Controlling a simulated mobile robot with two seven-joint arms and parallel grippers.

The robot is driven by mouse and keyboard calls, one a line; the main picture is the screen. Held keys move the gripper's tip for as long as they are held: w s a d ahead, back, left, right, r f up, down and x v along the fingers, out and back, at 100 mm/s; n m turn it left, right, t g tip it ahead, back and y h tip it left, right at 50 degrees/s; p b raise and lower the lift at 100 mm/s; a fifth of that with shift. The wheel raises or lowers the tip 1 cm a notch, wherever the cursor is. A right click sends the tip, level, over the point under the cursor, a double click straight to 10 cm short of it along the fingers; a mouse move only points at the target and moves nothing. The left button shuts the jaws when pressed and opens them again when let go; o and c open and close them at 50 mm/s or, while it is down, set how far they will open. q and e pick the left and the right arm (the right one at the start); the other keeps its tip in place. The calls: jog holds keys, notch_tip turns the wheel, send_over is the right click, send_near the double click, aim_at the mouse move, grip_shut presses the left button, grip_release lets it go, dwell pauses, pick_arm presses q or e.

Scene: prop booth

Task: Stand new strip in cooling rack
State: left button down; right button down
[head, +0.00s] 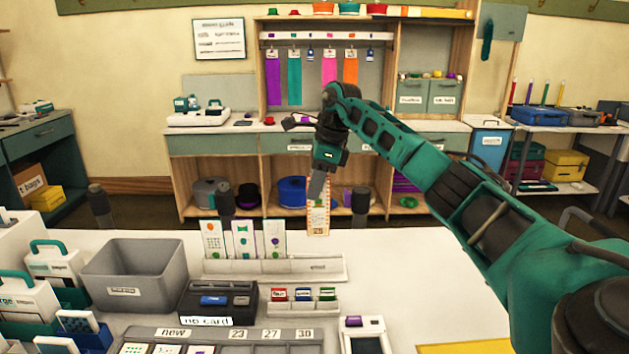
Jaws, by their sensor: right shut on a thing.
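My right gripper (317,187) points down and is shut on a strip (318,220) with an orange border and small printed marks. The strip hangs upright above the right part of the white cooling rack (318,267), its lower end apart from the rack in the picture; how far behind or above is hard to tell. The rack's right end is empty. My left gripper is out of view.
In front of the rack stand a black box labelled "no card" (218,318), a small holder with coloured cards (303,307) and a numbered tray (250,334). A grey bin (137,274) is at left. A handheld device (364,338) lies in front.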

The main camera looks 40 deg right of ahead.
aim_at(315, 205)
jog(key=shift+s+f, duration=0.1)
jog(key=shift+f, duration=2.25)
jog(key=shift+a, duration=0.1)
